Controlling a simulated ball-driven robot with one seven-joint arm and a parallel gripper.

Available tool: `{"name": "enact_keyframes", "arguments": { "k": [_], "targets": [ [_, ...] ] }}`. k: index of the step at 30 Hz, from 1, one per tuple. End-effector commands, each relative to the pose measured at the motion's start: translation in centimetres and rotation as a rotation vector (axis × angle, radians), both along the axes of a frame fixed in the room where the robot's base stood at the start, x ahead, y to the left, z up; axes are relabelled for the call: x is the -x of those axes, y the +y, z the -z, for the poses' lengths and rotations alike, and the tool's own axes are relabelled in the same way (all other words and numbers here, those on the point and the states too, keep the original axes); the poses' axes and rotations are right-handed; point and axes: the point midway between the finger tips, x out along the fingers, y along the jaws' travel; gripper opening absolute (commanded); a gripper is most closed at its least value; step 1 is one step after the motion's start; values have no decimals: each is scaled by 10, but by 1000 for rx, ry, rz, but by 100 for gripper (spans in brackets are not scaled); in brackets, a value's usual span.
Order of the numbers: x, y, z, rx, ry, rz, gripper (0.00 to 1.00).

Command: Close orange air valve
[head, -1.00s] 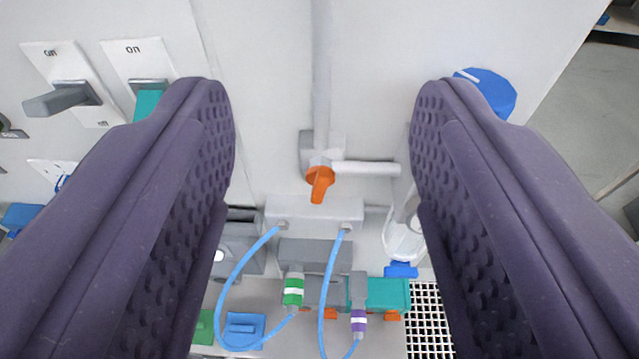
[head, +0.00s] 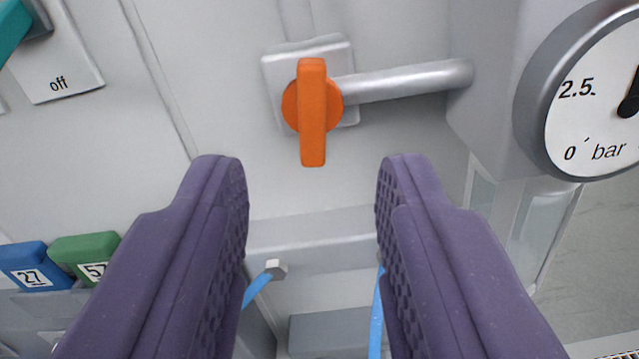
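The orange air valve (head: 312,115) is on the pale panel, above the middle of the head view. Its handle stands vertical, in line with the pipe stub going up from its grey mounting plate. A grey metal pipe (head: 408,82) runs from the valve to the right, into a grey housing. My gripper (head: 313,185) is open and empty. Its two purple fingers are spread to the left and right, with the tips just below the valve handle in the picture. The fingers do not appear to touch the handle.
A pressure gauge (head: 595,100) marked bar sticks out at the right. A teal switch (head: 12,28) with an off label is at the upper left. Blue (head: 30,268) and green (head: 85,256) numbered blocks sit at the lower left. Blue tubes (head: 376,310) run below the valve.

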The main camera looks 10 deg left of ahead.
Motion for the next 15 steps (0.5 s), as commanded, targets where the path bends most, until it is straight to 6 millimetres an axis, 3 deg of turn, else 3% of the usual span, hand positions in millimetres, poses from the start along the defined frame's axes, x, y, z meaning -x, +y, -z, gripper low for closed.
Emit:
{"name": "enact_keyframes", "arguments": {
  "k": [9,15],
  "targets": [
    [-54,0,1,3,0,-1,39],
    [-67,0,0,2,1,-1,39]
  ]
}}
